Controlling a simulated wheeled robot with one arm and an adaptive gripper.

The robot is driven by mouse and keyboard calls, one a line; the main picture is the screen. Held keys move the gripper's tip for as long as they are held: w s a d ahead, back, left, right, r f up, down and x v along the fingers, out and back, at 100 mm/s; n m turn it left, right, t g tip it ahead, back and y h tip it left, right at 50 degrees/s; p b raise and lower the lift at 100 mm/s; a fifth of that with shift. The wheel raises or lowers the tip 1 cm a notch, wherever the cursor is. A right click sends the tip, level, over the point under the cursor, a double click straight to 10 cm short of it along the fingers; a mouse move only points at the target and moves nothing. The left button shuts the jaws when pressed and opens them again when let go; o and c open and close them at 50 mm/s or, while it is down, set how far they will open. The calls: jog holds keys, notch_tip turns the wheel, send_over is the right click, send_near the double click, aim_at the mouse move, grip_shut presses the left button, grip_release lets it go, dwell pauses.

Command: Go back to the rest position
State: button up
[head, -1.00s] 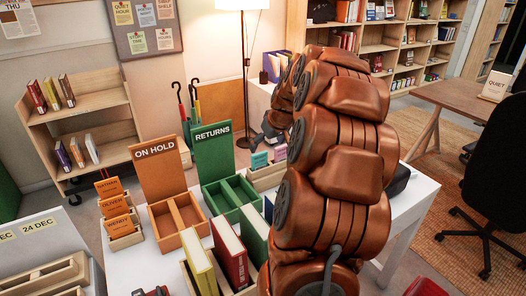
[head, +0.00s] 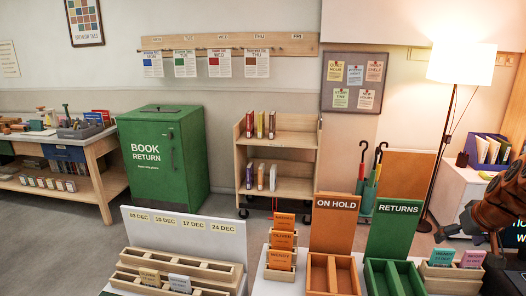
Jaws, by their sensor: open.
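My gripper (head: 456,230) shows only in part at the right edge of the head view, as dark fingers at the end of my copper-coloured arm. It is open and I see nothing held in it. It is above the right end of the white table, behind a small wooden card box (head: 450,283) with teal and pink cards. The rest of my arm is cut off by the frame edge.
The orange ON HOLD bin (head: 333,222) and green RETURNS bin (head: 393,232) stand left of my gripper. A floor lamp (head: 459,62) and a white cabinet (head: 467,190) stand behind it. A wheeled book cart (head: 279,145) and green book-return box (head: 163,155) are farther left.

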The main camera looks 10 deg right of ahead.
jog(key=a+r+n+g+y+p, duration=0.1)
jog(key=a+n+y+p, duration=0.1)
jog(key=a, duration=1.3)
jog(key=s+a+g+p, duration=0.1)
jog(key=s+a, duration=0.4)
jog(key=a, duration=0.1)
jog(key=s+a+g+p, duration=0.1)
jog(key=s+a+g, duration=0.1)
jog(key=s+a, duration=0.3)
jog(key=s+a+n+g+p, duration=0.1)
jog(key=s+a, duration=0.3)
jog(key=a, duration=0.5)
jog(key=shift+s, duration=0.4)
jog(key=s+a+g+p, duration=0.1)
jog(key=s+a+g, duration=0.1)
jog(key=s, duration=0.8)
jog(key=shift+s+a+f+p, duration=0.3)
jog(key=shift+a+f+p, duration=0.1)
jog(key=shift+a, duration=0.1)
